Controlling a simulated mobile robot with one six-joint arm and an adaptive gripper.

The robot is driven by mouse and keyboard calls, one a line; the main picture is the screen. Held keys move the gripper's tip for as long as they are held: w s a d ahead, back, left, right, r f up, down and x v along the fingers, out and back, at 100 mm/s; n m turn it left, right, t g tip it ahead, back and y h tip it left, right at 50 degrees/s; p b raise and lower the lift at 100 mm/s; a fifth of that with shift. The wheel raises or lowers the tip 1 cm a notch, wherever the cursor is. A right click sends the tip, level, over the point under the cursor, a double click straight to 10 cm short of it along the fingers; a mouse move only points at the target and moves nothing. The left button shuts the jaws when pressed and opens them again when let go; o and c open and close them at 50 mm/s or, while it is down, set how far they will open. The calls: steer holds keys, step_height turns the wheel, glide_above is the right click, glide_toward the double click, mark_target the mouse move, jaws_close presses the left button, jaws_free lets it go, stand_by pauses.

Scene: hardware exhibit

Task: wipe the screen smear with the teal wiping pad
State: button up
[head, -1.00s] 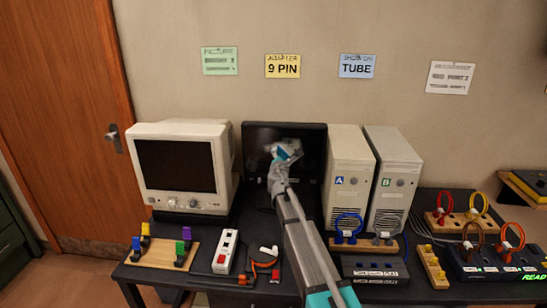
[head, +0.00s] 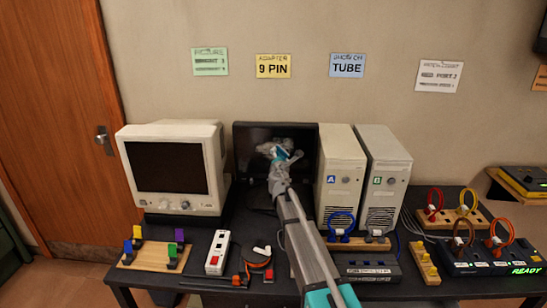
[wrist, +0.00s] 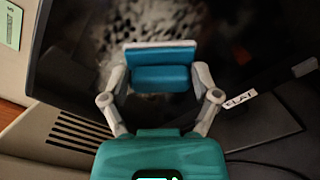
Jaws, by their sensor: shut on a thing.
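The teal wiping pad (wrist: 160,77) is clamped between the two fingers of my gripper (wrist: 160,85), and a bit of it shows in the head view (head: 291,156). The gripper (head: 281,153) is in front of the dark flat screen (head: 247,140). In the wrist view the screen (wrist: 235,25) fills the back and carries a grey, speckled smear (wrist: 118,28) behind and to the upper left of the pad. Part of the smear is hidden by the pad. I cannot tell whether the pad touches the glass.
A beige CRT monitor (head: 172,170) stands left of the screen, with computer towers A (head: 338,165) and B (head: 384,165) close on the right. A power strip (head: 218,252), coloured pegs on a board (head: 150,254) and cable racks (head: 455,220) crowd the black table.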

mark_target(295, 148)
steer(key=shift+d, duration=1.1)
steer(key=shift+d, duration=0.1)
steer(key=d, duration=0.3)
steer(key=shift+d, duration=0.3)
steer(key=shift+r, duration=0.1)
steer(key=shift+r+p, duration=0.85)
steer(key=shift+p, duration=0.1)
steer(key=shift+a, duration=0.2)
steer(key=shift+w+a, duration=0.1)
steer(key=shift+a, duration=1.65)
